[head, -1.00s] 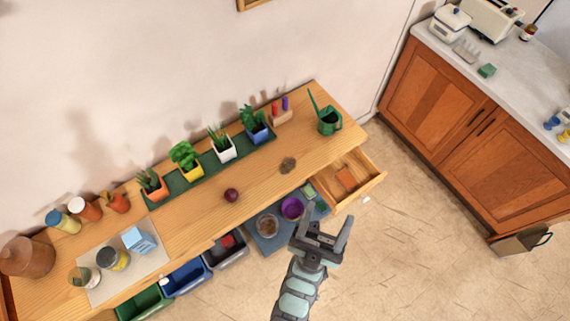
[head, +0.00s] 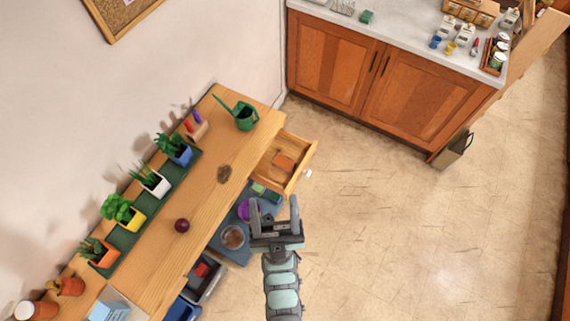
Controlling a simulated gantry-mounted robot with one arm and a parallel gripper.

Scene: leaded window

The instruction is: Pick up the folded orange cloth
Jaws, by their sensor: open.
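The folded orange cloth (head: 284,162) lies flat in the open wooden drawer (head: 303,165) at the right end of the bench, in the head view. My gripper (head: 275,206) is open with nothing between its fingers. It is below the drawer in the picture, apart from the cloth, with its fingers pointing up the picture. The cloth is in plain sight and my arm does not cover it.
The wooden bench (head: 205,199) carries potted plants on a green tray, a dark round fruit (head: 182,225) and a green watering can (head: 240,114). A purple bowl (head: 248,209) sits beside my gripper. Open floor (head: 400,230) lies to the right.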

